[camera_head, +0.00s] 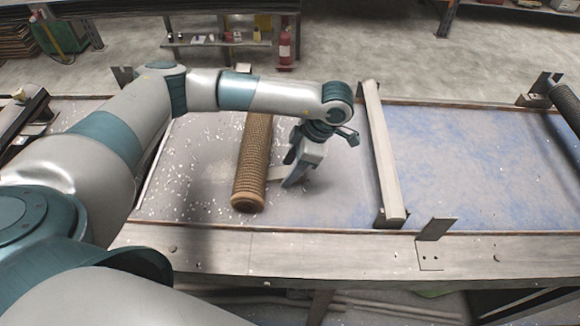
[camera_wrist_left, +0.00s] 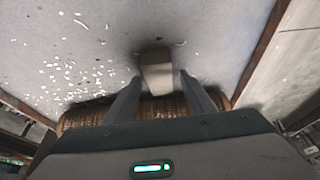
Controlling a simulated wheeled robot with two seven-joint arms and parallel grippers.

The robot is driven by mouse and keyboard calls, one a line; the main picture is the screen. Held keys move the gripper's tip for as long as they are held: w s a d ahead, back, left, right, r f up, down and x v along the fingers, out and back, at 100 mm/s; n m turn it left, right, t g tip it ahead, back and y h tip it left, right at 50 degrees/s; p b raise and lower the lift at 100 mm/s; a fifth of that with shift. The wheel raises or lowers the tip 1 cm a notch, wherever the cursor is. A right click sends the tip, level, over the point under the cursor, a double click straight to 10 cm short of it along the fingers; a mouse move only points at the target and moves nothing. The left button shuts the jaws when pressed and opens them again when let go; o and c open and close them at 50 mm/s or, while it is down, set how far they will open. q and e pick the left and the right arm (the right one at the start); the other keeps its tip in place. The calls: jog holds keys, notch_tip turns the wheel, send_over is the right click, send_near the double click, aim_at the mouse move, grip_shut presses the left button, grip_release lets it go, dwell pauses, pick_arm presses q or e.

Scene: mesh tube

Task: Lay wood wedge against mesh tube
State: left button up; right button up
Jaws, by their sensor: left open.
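The mesh tube (camera_head: 250,165), brown and ribbed, lies lengthwise on the left part of the table; in the left wrist view it crosses behind the fingers (camera_wrist_left: 165,107). The wood wedge (camera_head: 276,173), a small pale tan block, lies on the table at the tube's right side near its front end. Its end meets the tube's edge in the picture; I cannot tell if they touch. My left gripper (camera_head: 290,182) is open and low, just right of the tube. In the left wrist view the wedge (camera_wrist_left: 157,70) lies between its spread fingers (camera_wrist_left: 160,84). My right gripper is not in view.
A pale raised bar (camera_head: 383,155) crosses the table right of my left gripper. Beyond it, the blue-stained surface (camera_head: 460,165) is clear. White flecks are scattered left of the tube. An upright metal bracket (camera_head: 436,229) stands on the front rail (camera_head: 330,250).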

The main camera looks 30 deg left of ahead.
pick_arm(q)
jog(key=shift+r, duration=0.1)
jog(key=shift+w+d+r, duration=0.1)
jog(key=shift+d+r, duration=0.05)
jog(key=shift+d+r+b, duration=0.15)
jog(key=shift+r+b, duration=0.15)
jog(key=shift+b, duration=0.1)
jog(key=b+v, duration=0.3)
jog(key=v, duration=0.8)
jog(key=shift+b, duration=0.4)
